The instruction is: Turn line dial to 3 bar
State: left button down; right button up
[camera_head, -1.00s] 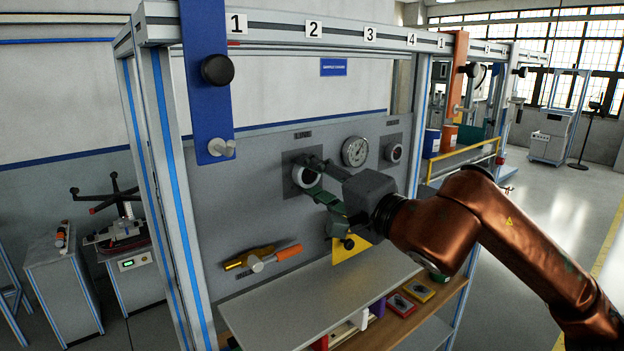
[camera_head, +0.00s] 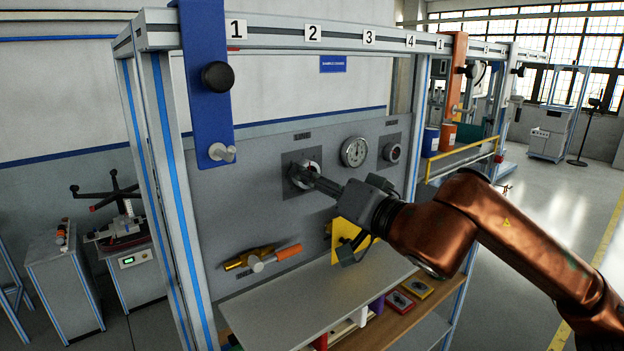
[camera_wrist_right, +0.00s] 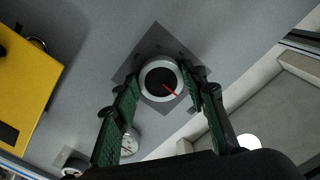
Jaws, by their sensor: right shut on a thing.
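My right gripper (camera_head: 316,181) is at the dial. Its green fingers (camera_wrist_right: 166,95) lie on both sides of the knob and are shut on it. Scale marks around the dial are too small to read. A round white gauge (camera_head: 354,151) is right of the dial; its reading is unclear. My left gripper is not in view.
A second dial (camera_head: 391,152) sits right of the gauge. Below are a brass valve with an orange handle (camera_head: 288,252) and a yellow plate (camera_head: 346,236) behind my right wrist. A grey shelf (camera_head: 310,300) juts out below. A blue post plate (camera_head: 207,90) stands at left.

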jog(key=shift+f, duration=0.15)
dwell(0.3)
jog(key=o, duration=1.2)
jog(key=shift+c, duration=0.2)
jog(key=shift+s, duration=0.1)
jog(key=v, duration=1.2)
